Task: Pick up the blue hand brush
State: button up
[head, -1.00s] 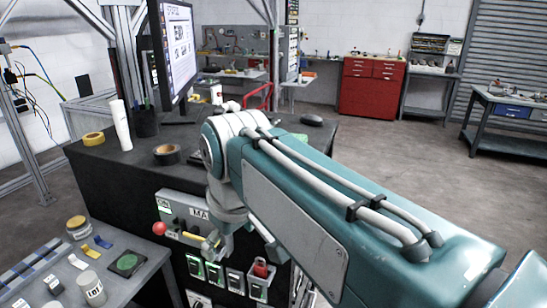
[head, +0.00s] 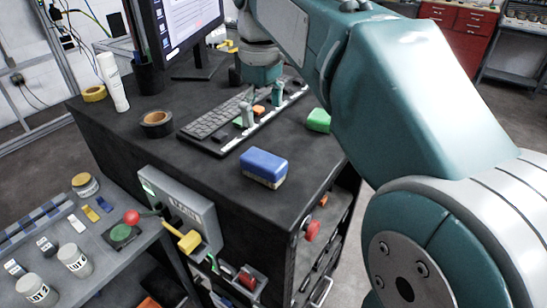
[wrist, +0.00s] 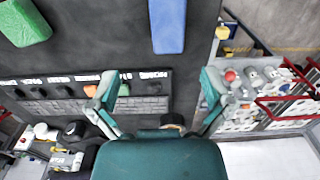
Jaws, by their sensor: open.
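The blue hand brush (head: 264,166), a blue block with a pale underside, lies on the black desktop near its front edge. In the wrist view the brush (wrist: 168,25) is at the top centre, partly cut off by the frame edge. My gripper (head: 263,103) is open and empty above the keyboard area, farther back on the desk than the brush and apart from it. In the wrist view both fingers of my gripper (wrist: 158,84) are spread wide with nothing held between them.
A green block (head: 318,121) lies right of the keyboard (head: 217,119). The desktop around the brush is clear.

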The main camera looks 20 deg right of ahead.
aim_at(263, 158)
jog(key=f, duration=0.1)
jog(key=a+f, duration=0.1)
jog(key=f, duration=0.2)
jog(key=shift+s+a+f, duration=0.15)
jog(key=shift+a+f, duration=0.15)
jog(key=shift+f, duration=0.05)
jog(key=f, duration=0.1)
jog(key=d+f, duration=0.1)
jog(key=f, duration=0.3)
jog(key=shift+s+d, duration=0.2)
jog(key=shift+s, duration=0.15)
jog(key=shift+a+f, duration=0.1)
jog(key=shift+f, duration=0.05)
jog(key=shift+a, duration=0.35)
jog(key=shift+d+f, duration=0.1)
jog(key=shift+d, duration=0.15)
jog(key=shift+a+f, duration=0.1)
jog(key=shift+f, duration=0.05)
jog(key=c, duration=1.2)
